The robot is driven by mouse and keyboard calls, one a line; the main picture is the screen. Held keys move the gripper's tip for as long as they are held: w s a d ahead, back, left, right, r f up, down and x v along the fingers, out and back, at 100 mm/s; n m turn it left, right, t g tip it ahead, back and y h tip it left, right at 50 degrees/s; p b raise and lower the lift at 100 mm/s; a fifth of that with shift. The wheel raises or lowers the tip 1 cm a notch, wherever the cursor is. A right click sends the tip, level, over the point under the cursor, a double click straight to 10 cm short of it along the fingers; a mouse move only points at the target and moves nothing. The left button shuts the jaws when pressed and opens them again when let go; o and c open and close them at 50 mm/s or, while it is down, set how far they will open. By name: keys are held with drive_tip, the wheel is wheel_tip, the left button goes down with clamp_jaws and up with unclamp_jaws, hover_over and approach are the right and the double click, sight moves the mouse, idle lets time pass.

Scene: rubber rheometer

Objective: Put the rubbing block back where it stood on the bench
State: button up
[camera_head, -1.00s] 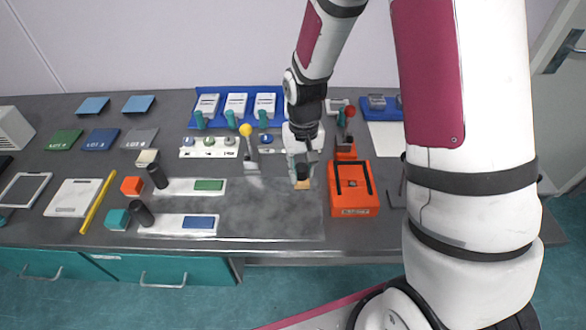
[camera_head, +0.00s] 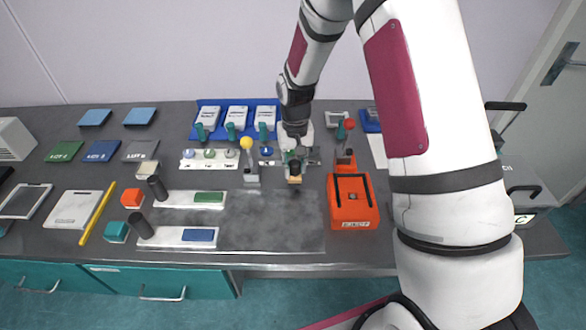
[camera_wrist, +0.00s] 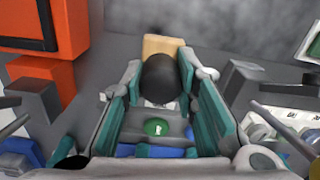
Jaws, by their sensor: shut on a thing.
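The rubbing block has a tan base (camera_head: 295,180) and a dark round grip (camera_head: 296,168). It is in my gripper (camera_head: 295,158) near the back right corner of the smudged grey mat (camera_head: 270,220). In the wrist view my gripper (camera_wrist: 160,90) is shut on the dark grip (camera_wrist: 160,78), with a teal-lined finger on each side. The tan base (camera_wrist: 162,44) shows beyond the grip. I cannot tell whether the base touches the surface below. Part of the grip is hidden by the fingers.
An orange box (camera_head: 352,215) stands just right of the block, with a red-knobbed lever (camera_head: 348,140) behind it. A yellow-knobbed lever (camera_head: 248,160) stands close on the left. A blue rack of white packets (camera_head: 237,118) is behind. The mat's front is clear.

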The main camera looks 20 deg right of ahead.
sight(293, 169)
drive_tip(key=shift+w, duration=0.7)
drive_tip(key=shift+w+d+f+p, duration=0.1)
drive_tip(key=shift+w+f+p, duration=0.15)
drive_tip(key=shift+f, duration=0.7)
drive_tip(key=shift+w+f+p, duration=0.2)
drive_tip(key=shift+f, duration=0.7)
drive_tip(key=shift+f, duration=0.1)
drive_tip(key=o, duration=1.1)
